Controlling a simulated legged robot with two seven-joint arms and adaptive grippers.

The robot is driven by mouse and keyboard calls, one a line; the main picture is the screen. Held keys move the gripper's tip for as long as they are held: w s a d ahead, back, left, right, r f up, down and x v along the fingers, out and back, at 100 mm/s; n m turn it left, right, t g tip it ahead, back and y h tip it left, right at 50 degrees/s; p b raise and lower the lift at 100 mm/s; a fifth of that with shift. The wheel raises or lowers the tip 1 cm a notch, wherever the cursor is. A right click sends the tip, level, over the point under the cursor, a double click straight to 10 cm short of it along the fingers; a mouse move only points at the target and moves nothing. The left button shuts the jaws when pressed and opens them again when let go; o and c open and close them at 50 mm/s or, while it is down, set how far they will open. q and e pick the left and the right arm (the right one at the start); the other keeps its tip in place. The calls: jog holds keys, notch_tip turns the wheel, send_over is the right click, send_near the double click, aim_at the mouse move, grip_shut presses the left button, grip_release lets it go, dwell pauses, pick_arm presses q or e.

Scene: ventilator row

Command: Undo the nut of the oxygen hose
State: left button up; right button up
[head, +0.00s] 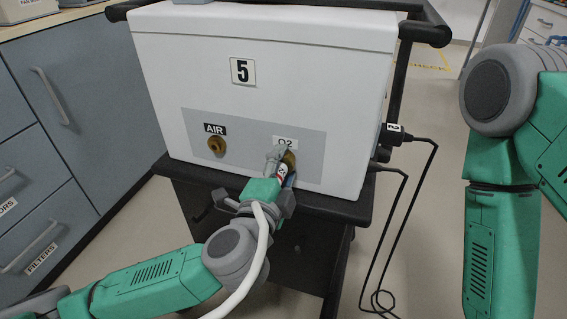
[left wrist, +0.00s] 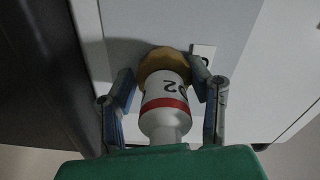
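A white ventilator box with a front panel (head: 255,170) carries a brass AIR port (head: 217,146) and an O2 port beside it. In the left wrist view the O2 hose end (left wrist: 164,118) is white with a red band, and the brass nut (left wrist: 165,62) sits behind it against the panel. My left gripper (head: 280,163) is at the O2 port and partly hides it. In the left wrist view its two fingers (left wrist: 163,78) stand on either side of the nut, very close to it; contact is unclear. My right gripper is not in view.
The ventilator stands on a black cart (head: 310,207) with a rail. A black cable (head: 433,180) hangs at its right side. Grey drawers (head: 85,120) stand close on the left. The pale hose (head: 262,245) runs down over my left wrist.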

pick_arm(q)
jog(key=shift+o, duration=0.7)
jog(key=shift+f, duration=0.2)
jog(key=shift+r, duration=0.2)
jog(key=v, duration=1.2)
